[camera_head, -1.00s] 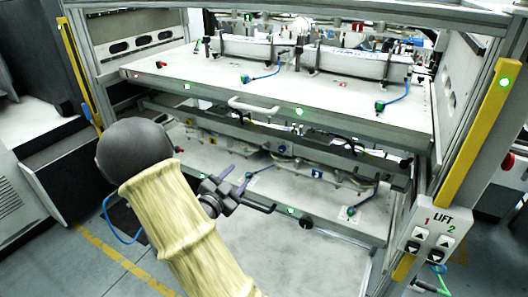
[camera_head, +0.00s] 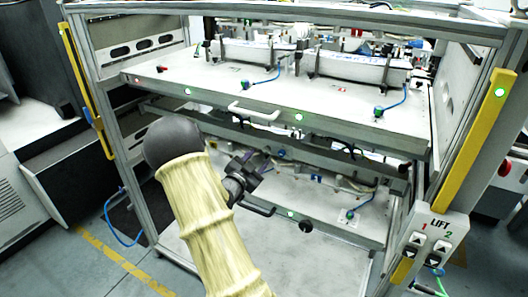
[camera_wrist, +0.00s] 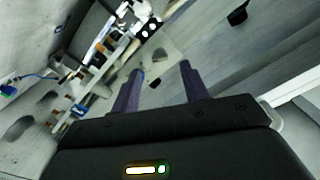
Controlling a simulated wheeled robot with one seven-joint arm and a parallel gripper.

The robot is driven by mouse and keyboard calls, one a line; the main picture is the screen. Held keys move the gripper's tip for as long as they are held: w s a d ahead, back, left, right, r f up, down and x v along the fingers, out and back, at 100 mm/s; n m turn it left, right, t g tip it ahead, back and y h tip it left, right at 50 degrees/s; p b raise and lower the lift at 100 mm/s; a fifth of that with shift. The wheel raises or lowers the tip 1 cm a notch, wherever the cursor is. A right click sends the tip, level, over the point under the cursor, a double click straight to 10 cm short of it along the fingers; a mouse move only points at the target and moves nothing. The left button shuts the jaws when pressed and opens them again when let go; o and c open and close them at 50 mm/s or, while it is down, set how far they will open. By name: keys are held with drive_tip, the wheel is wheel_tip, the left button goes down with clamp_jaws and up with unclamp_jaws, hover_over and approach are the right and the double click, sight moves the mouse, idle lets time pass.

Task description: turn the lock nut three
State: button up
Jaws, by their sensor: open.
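My gripper (camera_head: 262,162) is in front of the gap between the upper and lower shelves in the head view. A black round knob (camera_head: 306,226) sits on the front edge of the lower shelf, to the right of and below my gripper. I cannot tell whether it is lock nut three; no number is readable on it. In the wrist view, a small black part (camera_wrist: 238,14) shows at the upper right, apart from the fingers.
The upper shelf (camera_head: 205,75) has a white handle (camera_head: 253,112) and carries long white units. The lower shelf (camera_head: 325,225) has a dark handle (camera_head: 257,209). A lift panel (camera_head: 432,236) is on the right post. Open floor (camera_head: 75,260) lies at the left.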

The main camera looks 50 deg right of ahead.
sight(267, 149)
drive_tip(key=x, duration=0.5)
drive_tip(key=shift+d, duration=0.1)
clamp_jaws()
